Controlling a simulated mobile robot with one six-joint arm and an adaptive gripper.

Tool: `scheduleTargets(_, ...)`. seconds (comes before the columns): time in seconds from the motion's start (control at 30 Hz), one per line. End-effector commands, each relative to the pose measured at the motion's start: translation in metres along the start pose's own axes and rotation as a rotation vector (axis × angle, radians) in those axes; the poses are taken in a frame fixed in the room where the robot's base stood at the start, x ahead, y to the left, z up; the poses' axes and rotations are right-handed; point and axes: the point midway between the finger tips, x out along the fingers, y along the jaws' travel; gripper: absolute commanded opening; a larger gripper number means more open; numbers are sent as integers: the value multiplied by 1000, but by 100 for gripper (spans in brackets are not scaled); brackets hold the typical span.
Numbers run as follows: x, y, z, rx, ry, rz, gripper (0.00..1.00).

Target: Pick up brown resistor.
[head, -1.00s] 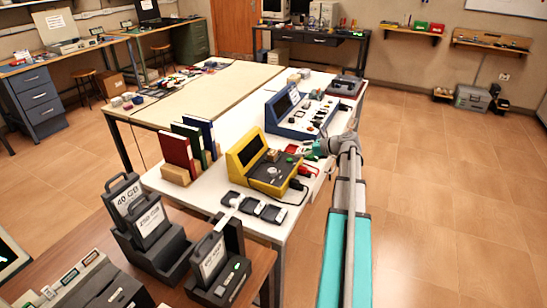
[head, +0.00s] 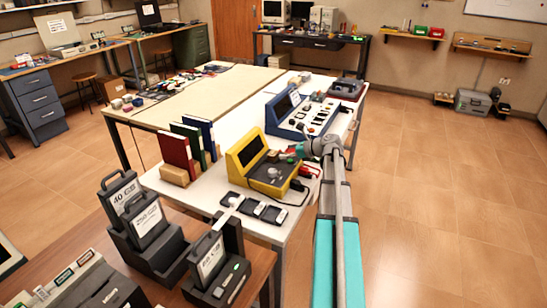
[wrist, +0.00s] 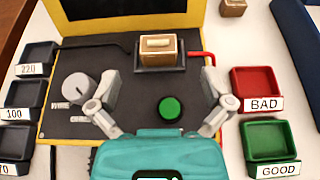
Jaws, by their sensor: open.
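A brown block with a beige cylinder on top, which looks like the brown resistor (wrist: 158,46), sits upright in a dark holder on the panel of the yellow tester (wrist: 52,10). My gripper (wrist: 160,84) is open and empty over the panel, its two fingers spread wide on the near side of the block and apart from it. A second brown block (wrist: 233,7) lies on the table beyond the tester, partly cut off by the picture edge. In the head view my gripper (head: 298,151) is at the right side of the yellow tester (head: 254,150).
The panel carries a grey knob (wrist: 77,87) and a green button (wrist: 170,107). A red BAD tray (wrist: 254,82) and a green GOOD tray (wrist: 264,141) stand at the right. Dark labelled trays (wrist: 36,55) line the left. A blue device (head: 290,112) stands behind.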

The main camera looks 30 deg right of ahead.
Motion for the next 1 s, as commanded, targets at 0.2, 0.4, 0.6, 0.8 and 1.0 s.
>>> scheduleTargets(0.2,21,1,-5,0,0,1,100)
scheduleTargets(0.4,42,1,-5,1,0,1,100)
scheduleTargets(0.6,50,1,-3,1,0,-1,100)
scheduleTargets(0.8,49,1,-3,1,0,-2,100)
scheduleTargets(1.0,48,1,-3,1,0,-2,100)
